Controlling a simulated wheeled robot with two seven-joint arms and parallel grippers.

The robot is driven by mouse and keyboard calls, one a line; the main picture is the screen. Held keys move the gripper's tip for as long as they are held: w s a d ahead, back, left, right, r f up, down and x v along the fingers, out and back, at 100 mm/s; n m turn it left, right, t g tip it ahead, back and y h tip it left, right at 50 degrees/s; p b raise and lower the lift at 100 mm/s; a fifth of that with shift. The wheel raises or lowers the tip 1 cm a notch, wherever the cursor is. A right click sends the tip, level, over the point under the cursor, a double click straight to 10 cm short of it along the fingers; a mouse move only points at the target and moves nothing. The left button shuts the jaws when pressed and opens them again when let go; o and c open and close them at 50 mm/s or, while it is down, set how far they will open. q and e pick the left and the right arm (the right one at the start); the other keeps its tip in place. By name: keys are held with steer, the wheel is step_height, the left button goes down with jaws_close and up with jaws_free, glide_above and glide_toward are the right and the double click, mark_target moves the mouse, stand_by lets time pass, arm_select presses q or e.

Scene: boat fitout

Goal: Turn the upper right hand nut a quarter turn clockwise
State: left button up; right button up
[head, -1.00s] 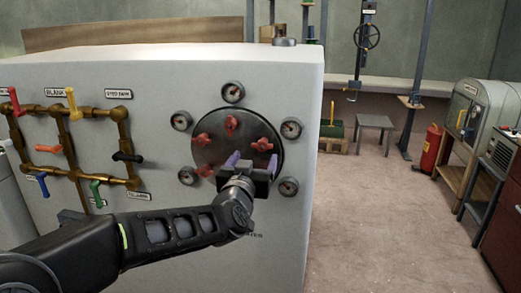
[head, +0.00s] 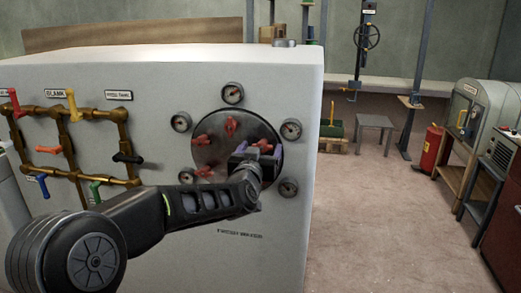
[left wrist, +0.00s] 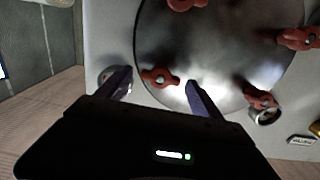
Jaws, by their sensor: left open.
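The upper right hand nut (left wrist: 160,77) is a red wing nut on the round grey plate (head: 213,155). In the head view it is mostly hidden behind my left gripper (head: 262,149). The left wrist view looks upside down, and there the nut shows in the gap between the two fingers of my left gripper (left wrist: 163,90). The gripper is open, with one finger to each side of the nut; contact cannot be told. Other red nuts sit at the top (head: 230,127), upper left (head: 201,142) and lower left (head: 204,171) of the plate. My right gripper is out of view.
Round gauges ring the plate, one (head: 291,129) just right of my left gripper and one (head: 288,188) below it. Brass pipes with coloured levers (head: 69,103) are on the panel's left. Open floor (head: 375,220) lies to the right of the cabinet.

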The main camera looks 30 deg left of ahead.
arm_select(q)
steer(key=c, duration=1.4)
steer(key=shift+m, duration=0.3)
steer(key=m+p, duration=0.2)
steer(key=m, duration=0.1)
steer(key=shift+r, duration=0.1)
steer(key=m+p, duration=0.2)
steer(key=m, duration=0.2)
steer(key=shift+d+p, duration=0.15)
steer(key=shift+p, duration=0.2)
steer(key=m+p, duration=0.2)
steer(key=m, duration=0.3)
steer(key=shift+f+m+p, duration=0.15)
steer(key=shift+m+p, duration=0.35)
steer(key=shift+m, duration=0.65)
steer(key=shift+f+m+p, duration=0.15)
steer(key=shift+m+p, duration=0.3)
steer(key=shift+m, duration=0.7)
